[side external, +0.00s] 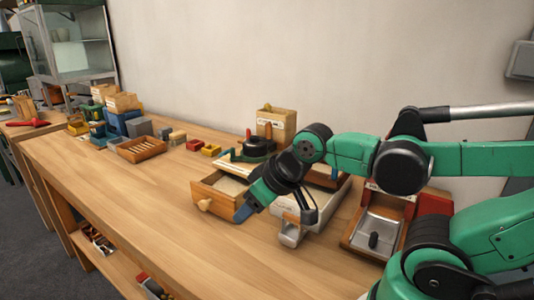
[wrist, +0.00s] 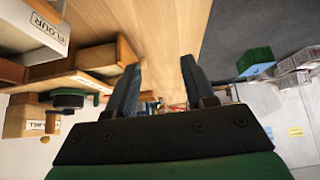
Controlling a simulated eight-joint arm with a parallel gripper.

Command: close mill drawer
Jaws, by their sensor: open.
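The mill (side external: 245,154), with a dark round top and green parts, stands on the bench near the wall. Its wooden drawer (side external: 222,207) is pulled out, with pale contents and a light round knob (side external: 204,204) on its front. My gripper (side external: 244,212) is low at the drawer's right side in the picture; whether it touches is unclear. In the wrist view my gripper (wrist: 160,85) is open with nothing between its fingers. What seems to be the drawer (wrist: 103,55) lies left of the fingers there, and the mill (wrist: 70,98) lies beyond it.
A white flour box (side external: 322,208) stands close behind my gripper, with a metal scoop-like piece (side external: 291,232) in front. A wooden box with a metal tray (side external: 372,238) is further right. A wooden bin (side external: 277,124) stands behind the mill. The bench's left front (side external: 130,200) is clear.

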